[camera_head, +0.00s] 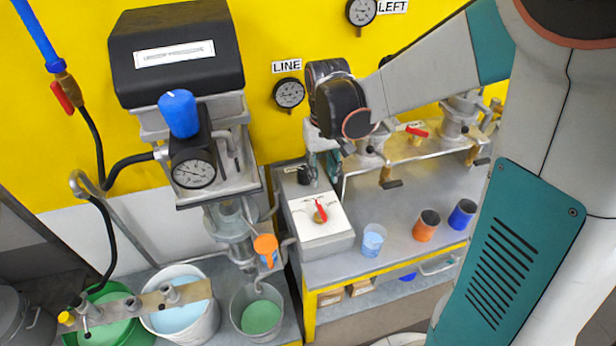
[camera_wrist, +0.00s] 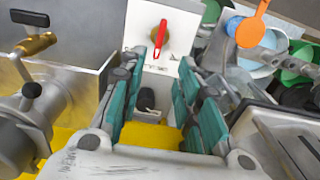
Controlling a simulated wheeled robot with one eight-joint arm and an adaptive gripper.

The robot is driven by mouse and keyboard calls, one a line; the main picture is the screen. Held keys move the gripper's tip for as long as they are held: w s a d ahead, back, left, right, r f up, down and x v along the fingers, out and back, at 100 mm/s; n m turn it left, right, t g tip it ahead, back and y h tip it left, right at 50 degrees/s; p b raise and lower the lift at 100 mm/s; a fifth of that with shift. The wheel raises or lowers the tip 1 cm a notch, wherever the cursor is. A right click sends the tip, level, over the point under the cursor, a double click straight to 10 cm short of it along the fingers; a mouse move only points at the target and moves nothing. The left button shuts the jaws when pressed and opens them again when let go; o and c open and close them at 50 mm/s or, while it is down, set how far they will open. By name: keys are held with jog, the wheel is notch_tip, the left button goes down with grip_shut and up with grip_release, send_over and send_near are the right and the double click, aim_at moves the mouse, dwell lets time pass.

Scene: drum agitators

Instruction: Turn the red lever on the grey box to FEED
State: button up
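The grey box (camera_head: 328,243) stands on the bench's left end with a white top plate. Its red lever (camera_head: 321,209) sits on a brass hub in the middle of the plate. The lever also shows in the wrist view (camera_wrist: 159,38), lying lengthwise ahead of my fingertips. Small markings flank it, too small to read. My gripper (camera_head: 324,178) is above the box's far edge, pointing down. In the wrist view its teal fingers (camera_wrist: 160,70) are apart with no object gripped. The lever is beyond the fingertips and looks untouched.
A black knob (camera_head: 304,175) is close by my fingers. A blue-white cup (camera_head: 373,240), an orange cup (camera_head: 426,226) and a blue cup (camera_head: 462,214) stand right of the box.

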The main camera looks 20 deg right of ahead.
aim_at(321, 209)
notch_tip(321, 209, down, 14)
jog(key=b, duration=0.3)
jog(key=shift+r+b, duration=0.25)
jog(key=shift+b, duration=0.15)
jog(key=shift+s, duration=0.1)
grip_shut()
